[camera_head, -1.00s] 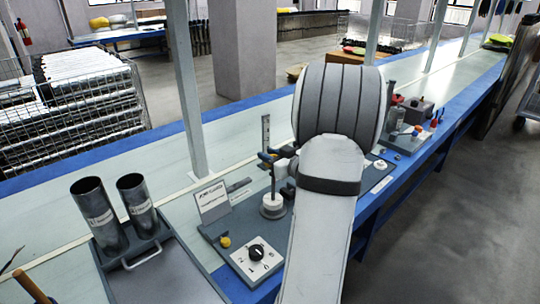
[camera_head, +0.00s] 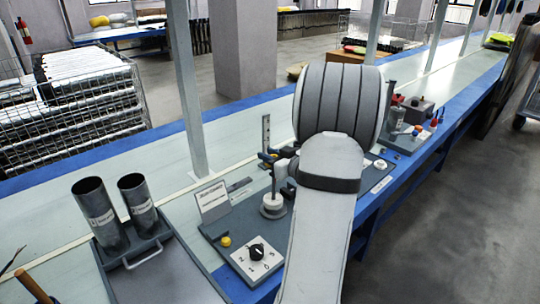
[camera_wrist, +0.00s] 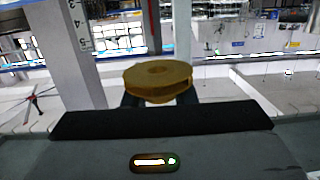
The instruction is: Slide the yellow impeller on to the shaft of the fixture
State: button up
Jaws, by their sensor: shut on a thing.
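The yellow impeller (camera_wrist: 158,82) is a thick disc with a centre hole in the wrist view. My gripper (camera_wrist: 158,97) is shut on it, with the dark fingers on its left and right sides. The disc looks roughly level. In the head view my arm hides the impeller and most of the gripper. The fixture's shaft (camera_head: 273,181) is a thin upright rod above a round white base (camera_head: 272,206), just left of my arm. I cannot make out the shaft in the wrist view, or how far the impeller is from it.
A dial box (camera_head: 257,259), a yellow button (camera_head: 225,242) and a sign (camera_head: 211,197) stand around the shaft. A graduated upright (camera_head: 266,132) rises behind it, with blue-handled parts near. Two metal tubes (camera_head: 97,210) stand in a tray at the left.

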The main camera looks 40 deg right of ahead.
jog(key=shift+f+b, duration=1)
jog(key=shift+f, duration=0.4)
jog(key=o, duration=1)
jog(key=shift+o, duration=0.2)
jog(key=s+r+p, duration=0.1)
jog(key=s, duration=0.6)
jog(key=shift+s+d, duration=0.25)
jog(key=shift+s, duration=0.1)
jog(key=shift+r, duration=0.1)
